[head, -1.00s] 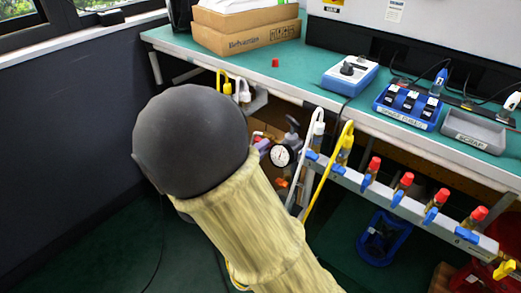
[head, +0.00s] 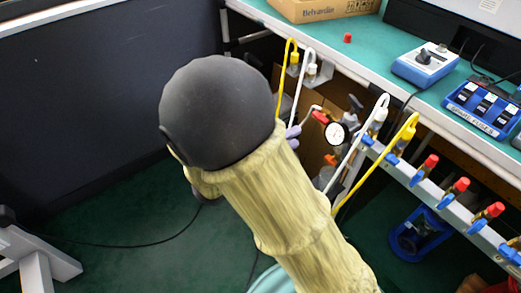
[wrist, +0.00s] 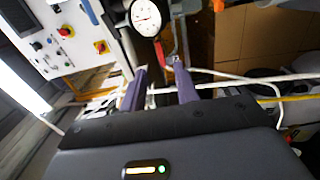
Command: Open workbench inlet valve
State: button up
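A red handle (head: 320,117) sits beside a round white-faced gauge (head: 336,134) under the bench edge. In the wrist view the red handle (wrist: 161,54) lies just beyond and between my fingertips, below the gauge (wrist: 145,17). I cannot tell whether it touches a finger. My gripper (wrist: 160,68) has two purple fingers set apart, with no object clearly clamped between them. In the head view my gripper (head: 293,136) shows only as a bit of purple, left of the red handle; my arm hides the rest. Which part is the inlet valve is not labelled.
White and yellow hoses (head: 352,152) hang in front of the gauge. A rail with red-capped, blue-handled valves (head: 455,192) runs along the bench front (head: 440,125). The floor at left (head: 140,215) is mostly open, with a cable.

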jog(key=p+v, duration=0.2)
jog(key=v, duration=0.6)
jog(key=shift+s+a, duration=0.2)
jog(key=shift+a, duration=0.05)
jog(key=shift+d, duration=0.1)
jog(key=s+d+f+m+g+y+p, duration=0.2)
jog(key=s+d+m+g+y+p, duration=0.1)
jog(key=d+g+y, duration=0.3)
jog(key=s+d+f+m+g+y+p, duration=0.1)
jog(key=s+d+m+g+y+p, duration=0.15)
jog(key=d+g+y, duration=0.35)
jog(key=w+d+r+m+t+y+p, duration=0.2)
jog(key=w+d+r+t+y, duration=0.1)
jog(key=w+r+t, duration=0.15)
notch_tip(320, 180, up, 38)
jog(key=p, duration=3.7)
jog(key=shift+s, duration=0.4)
